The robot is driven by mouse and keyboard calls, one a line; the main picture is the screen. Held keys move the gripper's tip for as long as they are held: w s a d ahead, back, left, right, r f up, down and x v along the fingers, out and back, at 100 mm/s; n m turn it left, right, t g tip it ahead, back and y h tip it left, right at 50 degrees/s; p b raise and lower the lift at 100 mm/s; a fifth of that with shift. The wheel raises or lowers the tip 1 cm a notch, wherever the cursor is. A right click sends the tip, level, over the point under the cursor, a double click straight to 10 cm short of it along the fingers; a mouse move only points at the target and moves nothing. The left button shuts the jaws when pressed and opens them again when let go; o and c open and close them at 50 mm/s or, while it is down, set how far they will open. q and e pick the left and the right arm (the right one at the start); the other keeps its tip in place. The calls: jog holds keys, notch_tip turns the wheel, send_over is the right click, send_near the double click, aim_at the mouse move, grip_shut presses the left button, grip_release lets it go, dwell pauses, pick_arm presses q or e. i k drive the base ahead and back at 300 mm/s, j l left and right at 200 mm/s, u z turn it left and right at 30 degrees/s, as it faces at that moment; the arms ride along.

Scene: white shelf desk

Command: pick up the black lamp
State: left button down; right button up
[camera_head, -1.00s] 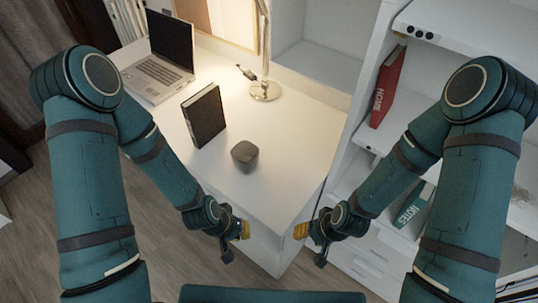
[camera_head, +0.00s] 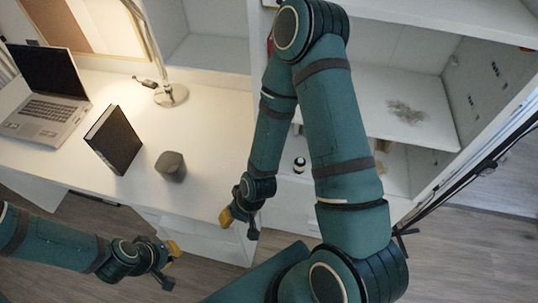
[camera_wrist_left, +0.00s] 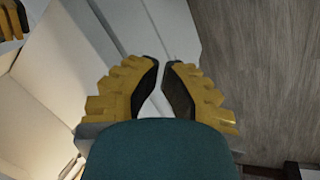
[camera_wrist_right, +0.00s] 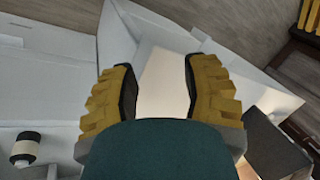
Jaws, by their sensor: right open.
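The only lamp I can make out is a desk lamp (camera_head: 171,96) with a pale metallic stem and round base, at the back of the white desk in the head view. Its top is cut off by the frame edge, and I see no clearly black lamp. My left gripper (camera_head: 172,255) is low in front of the desk, far from the lamp. In the left wrist view its fingertips (camera_wrist_left: 162,62) are close together with a narrow gap and nothing visible between them. My right gripper (camera_head: 238,222) is at the desk's front right, open and empty in the right wrist view (camera_wrist_right: 157,75).
A black book (camera_head: 115,140) stands on the desk (camera_head: 215,140), with a dark grey rounded block (camera_head: 171,167) beside it. An open laptop (camera_head: 46,92) is at the left. White shelves (camera_head: 385,90) rise behind my right arm, with a small bottle (camera_head: 299,165) there.

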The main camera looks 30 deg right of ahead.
aim_at(298, 168)
jog(key=z, duration=1.4)
jog(key=j+z, duration=0.1)
jog(key=z, duration=0.25)
jog(key=k+j+z, duration=0.1)
jog(key=z, duration=0.25)
jog(key=k+j+z, duration=0.2)
jog(key=k+j+u, duration=0.1)
jog(key=u, duration=0.35)
jog(key=k+j+u, duration=0.1)
jog(key=u, duration=0.4)
jog(key=k+j+u, duration=0.1)
jog(key=u, duration=0.35)
jog(key=i+l+u, duration=0.35)
